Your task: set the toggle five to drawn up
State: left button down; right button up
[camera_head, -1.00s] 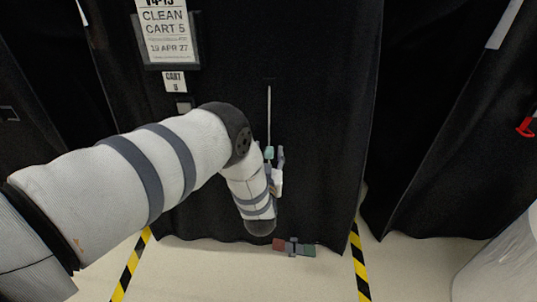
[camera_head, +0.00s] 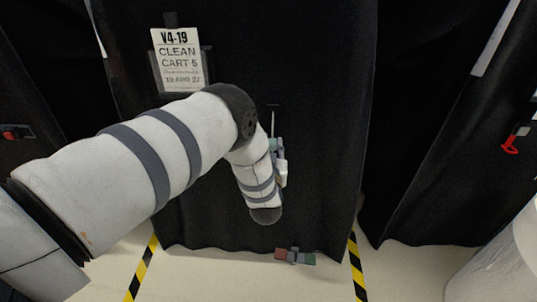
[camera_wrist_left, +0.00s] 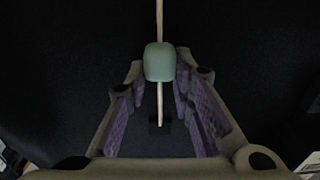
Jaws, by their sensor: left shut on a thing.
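The pale green toggle (camera_head: 274,144) sits on a thin light cord (camera_head: 273,122) that hangs down the front of the black cover of clean cart 5 (camera_head: 330,90). My left gripper (camera_head: 279,150) is shut on the toggle, partly hidden by my own forearm in the head view. In the left wrist view the toggle (camera_wrist_left: 160,62) is between the fingertips (camera_wrist_left: 160,72), with the cord (camera_wrist_left: 159,20) running through it and its tail (camera_wrist_left: 160,105) hanging between the fingers. A short length of cord shows above the toggle. My right gripper is not in view.
A cart label (camera_head: 180,60) hangs at the upper left of the cover. A red and green pedal-like part (camera_head: 294,256) is at the cover's bottom edge. Yellow-black floor tape (camera_head: 357,268) flanks the cart. A red hook-shaped part (camera_head: 510,145) is on the right neighbour.

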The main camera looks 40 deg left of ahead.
pick_arm(q)
jog(key=shift+r, duration=0.95)
jog(key=shift+f, duration=0.4)
jog(key=c, duration=1.4)
grip_release()
jog(key=shift+o, duration=0.2)
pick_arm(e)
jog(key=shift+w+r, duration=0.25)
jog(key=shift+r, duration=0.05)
pick_arm(q)
jog(key=shift+s, duration=0.1)
jog(key=v, duration=1.2)
